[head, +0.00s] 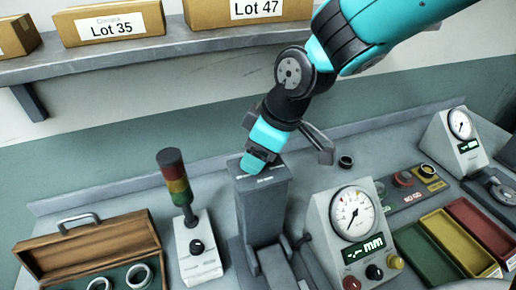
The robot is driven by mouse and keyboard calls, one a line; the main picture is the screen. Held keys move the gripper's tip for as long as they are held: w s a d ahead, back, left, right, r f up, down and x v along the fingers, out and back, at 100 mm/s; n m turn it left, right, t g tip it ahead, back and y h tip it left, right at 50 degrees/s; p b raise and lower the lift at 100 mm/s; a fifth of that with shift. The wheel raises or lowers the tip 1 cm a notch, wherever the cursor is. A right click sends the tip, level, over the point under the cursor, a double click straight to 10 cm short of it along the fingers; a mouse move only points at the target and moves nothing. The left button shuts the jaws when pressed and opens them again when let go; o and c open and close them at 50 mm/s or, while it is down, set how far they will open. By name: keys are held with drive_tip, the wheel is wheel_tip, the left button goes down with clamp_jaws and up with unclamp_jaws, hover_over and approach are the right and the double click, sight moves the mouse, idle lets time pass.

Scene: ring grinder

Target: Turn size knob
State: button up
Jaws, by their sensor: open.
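My gripper (259,160) is at the top of the grey upright machine (262,208) in the middle of the bench, which it partly covers. Its jaws are open, and I see nothing held between them. No knob is legibly marked as the size knob. One black knob (374,272) is on the front of the white gauge box (325,215), between a red button and a yellow button. Another black knob (196,246) is on the white box under the signal light. My gripper is apart from both. Whether it touches the machine top, I cannot tell.
A signal light (175,180) stands left of the machine. An open wooden case (85,250) with rings is at far left. Green, yellow and red trays (452,238) lie right, near a second gauge (460,124). A small dark ring (345,162) lies behind. A shelf holds boxes.

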drive_tip(key=c, duration=0.9)
drive_tip(key=shift+m, duration=0.4)
drive_tip(key=m+t+b, duration=0.1)
drive_tip(key=m, duration=0.1)
drive_tip(key=m+h+b, duration=0.1)
drive_tip(key=m, duration=0.1)
drive_tip(key=shift+a+m+t, duration=0.1)
drive_tip(key=shift+m+t, duration=0.2)
drive_tip(key=shift+t, duration=0.1)
drive_tip(key=m+h, duration=0.1)
drive_tip(key=m, duration=0.2)
drive_tip(key=m+t+h+b, duration=0.1)
drive_tip(key=m, duration=0.2)
drive_tip(key=shift+m, duration=0.3)
drive_tip(key=o, duration=0.9)
